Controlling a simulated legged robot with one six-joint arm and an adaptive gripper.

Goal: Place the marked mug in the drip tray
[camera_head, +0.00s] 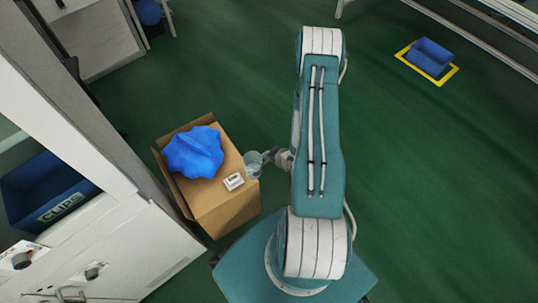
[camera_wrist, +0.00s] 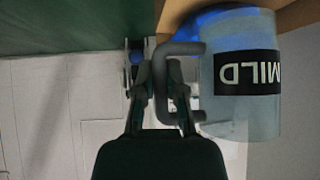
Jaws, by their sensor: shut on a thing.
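The marked mug is pale and see-through, with a black band that reads MILD (camera_wrist: 247,105). My gripper (camera_wrist: 163,88) is shut on that handle. In the head view the mug (camera_head: 253,163) is at the right edge of the cardboard box, left of my gripper (camera_head: 271,155). I cannot tell whether it touches the box. No drip tray can be told for sure; a blue bin (camera_head: 429,57) stands inside a yellow floor outline at the upper right.
A white cabinet (camera_head: 120,262) with a blue CLIPS bin (camera_head: 40,187) stands at the left. The green floor (camera_head: 420,180) at the right is clear.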

